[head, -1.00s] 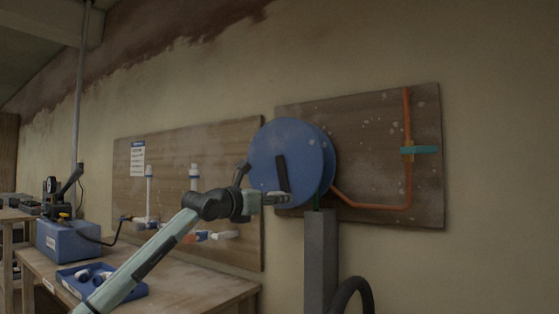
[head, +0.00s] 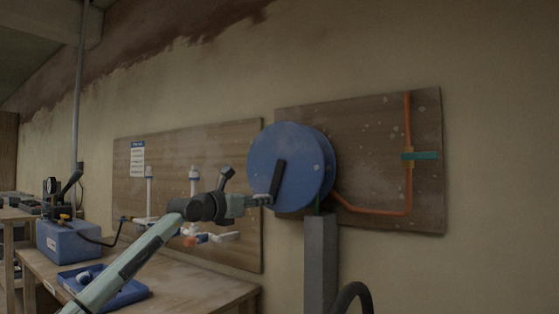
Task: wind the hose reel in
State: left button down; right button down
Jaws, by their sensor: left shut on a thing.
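The hose reel (head: 300,148) is a blue round drum mounted in front of the right wooden board. A dark crank handle (head: 279,176) lies across its front face, its lower end tilted to the left. My left gripper (head: 266,200) is at the lower end of this handle, shut on it. The fingertips overlap the handle, so the exact contact is hard to see. My right gripper is not in view.
A grey post (head: 320,262) stands below the reel, with a dark curved hose (head: 352,296) beside it. Orange pipe with a teal valve lever (head: 420,156) runs on the right board. A workbench (head: 190,292) at lower left holds a blue tray (head: 128,293) and a blue pump box (head: 66,240).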

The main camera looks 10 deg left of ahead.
pick_arm(q)
jog(key=a+r, duration=0.1)
jog(key=w+a+r+p, duration=0.1)
jog(key=a+r+p, duration=0.1)
jog(key=a, duration=0.1)
jog(key=shift+w, duration=0.2)
dwell(0.3)
jog(key=shift+w+a+r, duration=0.15)
jog(key=shift+a+r, duration=0.15)
jog(key=shift+r, duration=0.4)
jog(key=shift+w+a+r, duration=0.1)
jog(key=shift+a+r, duration=0.25)
jog(key=shift+r, duration=0.4)
jog(key=shift+w+a+r, duration=0.15)
jog(key=shift+a+r, duration=0.15)
jog(key=shift+r, duration=0.4)
